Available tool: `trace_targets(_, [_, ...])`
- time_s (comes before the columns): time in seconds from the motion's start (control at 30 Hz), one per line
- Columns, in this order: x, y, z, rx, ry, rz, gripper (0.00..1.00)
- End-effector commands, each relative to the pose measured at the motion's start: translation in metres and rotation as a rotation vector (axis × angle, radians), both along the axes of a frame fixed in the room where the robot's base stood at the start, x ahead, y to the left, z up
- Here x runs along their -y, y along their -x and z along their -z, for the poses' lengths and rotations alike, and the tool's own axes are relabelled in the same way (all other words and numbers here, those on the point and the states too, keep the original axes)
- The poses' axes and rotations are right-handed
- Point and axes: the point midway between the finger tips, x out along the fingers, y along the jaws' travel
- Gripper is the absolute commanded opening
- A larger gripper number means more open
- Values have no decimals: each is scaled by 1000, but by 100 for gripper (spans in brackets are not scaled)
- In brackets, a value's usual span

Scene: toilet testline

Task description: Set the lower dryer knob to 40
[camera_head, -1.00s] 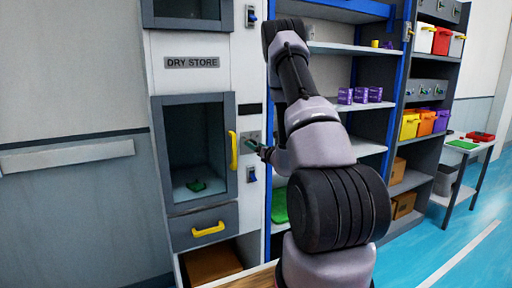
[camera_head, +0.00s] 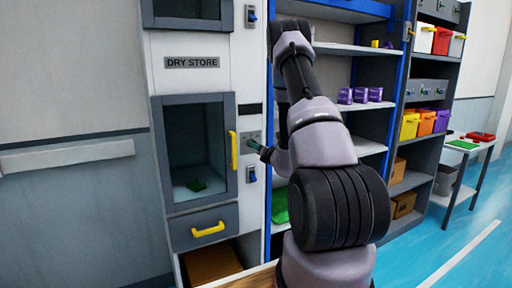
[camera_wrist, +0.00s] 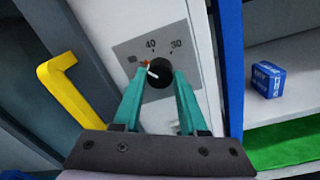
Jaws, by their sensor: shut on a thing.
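The lower dryer knob (camera_wrist: 160,76) is a round black knob on a grey dial plate (camera_wrist: 146,44) in the wrist view. The plate reads 40 and 30 above the knob, with a smaller, unreadable mark to the left. A white pointer with an orange-red tip points up and left, to the left of the 40. My gripper (camera_wrist: 159,86) has its two teal fingers on either side of the knob, shut on it. In the head view, my gripper (camera_head: 262,150) is at the dial plate (camera_head: 252,137), and its fingers partly hide the plate and knob.
A yellow door handle (camera_wrist: 72,92) stands left of the knob in the wrist view. The dryer window (camera_head: 195,145) is closed with a green item inside. A blue switch (camera_head: 251,174) is below the plate. Blue-framed shelves (camera_head: 335,118) stand close on the right.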

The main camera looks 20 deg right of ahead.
Motion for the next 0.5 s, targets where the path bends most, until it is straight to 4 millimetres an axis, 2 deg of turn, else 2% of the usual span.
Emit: trace_targets(0.5, [1,1,2,-17,-446,1,0])
